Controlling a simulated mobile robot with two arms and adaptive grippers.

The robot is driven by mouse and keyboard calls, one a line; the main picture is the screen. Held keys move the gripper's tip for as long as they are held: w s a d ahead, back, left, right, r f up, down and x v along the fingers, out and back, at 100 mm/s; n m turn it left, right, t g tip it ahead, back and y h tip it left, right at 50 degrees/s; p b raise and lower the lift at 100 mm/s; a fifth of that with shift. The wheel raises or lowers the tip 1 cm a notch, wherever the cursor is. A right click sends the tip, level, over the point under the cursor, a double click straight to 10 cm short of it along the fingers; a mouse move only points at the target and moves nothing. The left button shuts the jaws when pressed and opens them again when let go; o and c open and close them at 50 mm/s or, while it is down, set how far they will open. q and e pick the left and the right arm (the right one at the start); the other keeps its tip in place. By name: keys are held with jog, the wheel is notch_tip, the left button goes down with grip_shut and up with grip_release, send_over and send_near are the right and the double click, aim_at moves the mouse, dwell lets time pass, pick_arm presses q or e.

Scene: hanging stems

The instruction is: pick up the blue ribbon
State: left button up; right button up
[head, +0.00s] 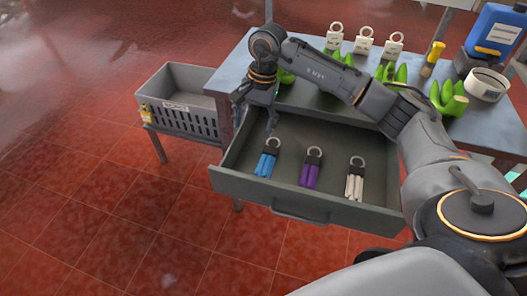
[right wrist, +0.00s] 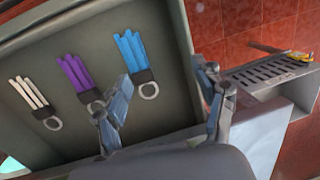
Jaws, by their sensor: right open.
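The blue ribbon (head: 265,165) lies in the open drawer at the left, a bundle of strips with a dark band and a pale ring at its back end. It also shows in the right wrist view (right wrist: 130,49), with its ring partly between my finger lines. My right gripper (head: 255,113) is open and empty, over the back left of the drawer, behind and apart from the ribbon. My left gripper is out of view.
A purple ribbon (head: 310,173) and a white ribbon (head: 354,185) lie beside it in the drawer (head: 235,183). A grey crate (head: 182,110) stands left. The table (head: 237,62) above carries green holders, white tags (head: 364,40), a blue container (head: 495,30) and a tape roll (head: 487,85).

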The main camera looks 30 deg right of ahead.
jog(key=d+r+h, duration=0.1)
jog(key=d+h, duration=0.1)
jog(key=d, duration=0.3)
send_over(269, 152)
jog(key=shift+g, duration=0.3)
jog(key=f, duration=0.7)
jog(key=shift+w+d+f+p, duration=0.25)
jog(key=shift+f+p, duration=0.05)
jog(key=shift+f, duration=0.1)
jog(key=shift+s+a+f+p, duration=0.15)
jog(key=shift+f+p, duration=0.15)
jog(key=shift+f, duration=1.05)
jog(key=shift+s+a+f+p, duration=0.1)
jog(key=shift+f+p, duration=0.15)
jog(key=shift+f, duration=1.1)
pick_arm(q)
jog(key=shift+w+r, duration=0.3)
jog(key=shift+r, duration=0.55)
pick_arm(e)
jog(key=c, duration=1)
